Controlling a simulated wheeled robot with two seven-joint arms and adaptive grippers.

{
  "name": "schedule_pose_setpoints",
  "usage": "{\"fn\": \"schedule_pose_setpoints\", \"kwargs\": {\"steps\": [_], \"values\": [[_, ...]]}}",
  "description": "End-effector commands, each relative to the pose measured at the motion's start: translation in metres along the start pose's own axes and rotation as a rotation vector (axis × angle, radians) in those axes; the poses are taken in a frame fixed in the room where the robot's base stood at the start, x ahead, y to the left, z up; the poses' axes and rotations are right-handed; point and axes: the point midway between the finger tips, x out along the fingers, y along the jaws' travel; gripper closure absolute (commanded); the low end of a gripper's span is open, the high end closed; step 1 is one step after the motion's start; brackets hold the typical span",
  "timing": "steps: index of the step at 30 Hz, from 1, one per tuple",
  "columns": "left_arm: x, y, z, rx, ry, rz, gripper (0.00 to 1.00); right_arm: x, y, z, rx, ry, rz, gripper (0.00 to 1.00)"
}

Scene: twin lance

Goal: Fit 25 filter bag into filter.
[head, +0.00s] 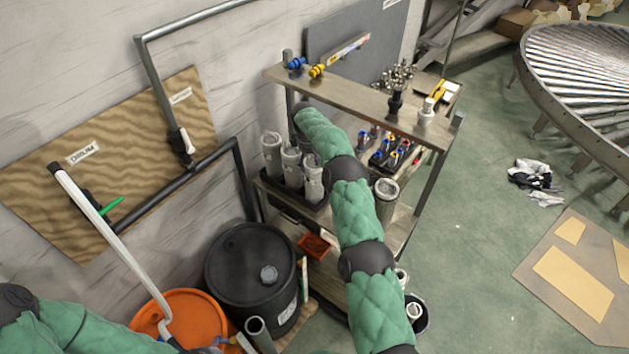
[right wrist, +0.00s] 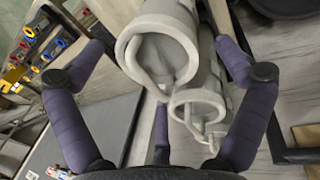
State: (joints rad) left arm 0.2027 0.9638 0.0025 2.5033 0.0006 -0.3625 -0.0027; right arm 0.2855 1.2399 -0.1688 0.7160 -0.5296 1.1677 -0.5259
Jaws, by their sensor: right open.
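Several pale grey filter bags (head: 291,168) stand upright in a black tray on the shelf unit; I cannot read which is the 25. Two bags with loop handles also show in the right wrist view (right wrist: 158,50). My right gripper (right wrist: 162,45) is open, its purple fingers spread on either side of the bags and not closed on them. In the head view my right gripper (head: 301,116) is mostly hidden by its own arm, above and behind the bags. An open-topped grey cylinder (head: 386,190), possibly the filter, stands right of my forearm. My left gripper is out of view.
The top shelf (head: 365,100) holds blue and yellow fittings. A tray of coloured fittings (head: 393,153) sits below it. A black drum (head: 250,275) and an orange bucket (head: 190,310) stand at lower left.

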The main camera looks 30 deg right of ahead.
Motion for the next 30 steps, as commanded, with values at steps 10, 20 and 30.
{"fn": "schedule_pose_setpoints", "kwargs": {"steps": [10,20,30], "values": [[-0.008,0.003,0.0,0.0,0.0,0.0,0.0,0.027,0.0,0.001,0.0,0.001,0.0,0.0],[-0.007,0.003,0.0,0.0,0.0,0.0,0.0,0.027,0.0,0.001,0.0,0.001,0.0,0.42],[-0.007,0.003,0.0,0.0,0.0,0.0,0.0,0.026,0.001,0.001,0.0,0.002,0.0,0.72]]}}
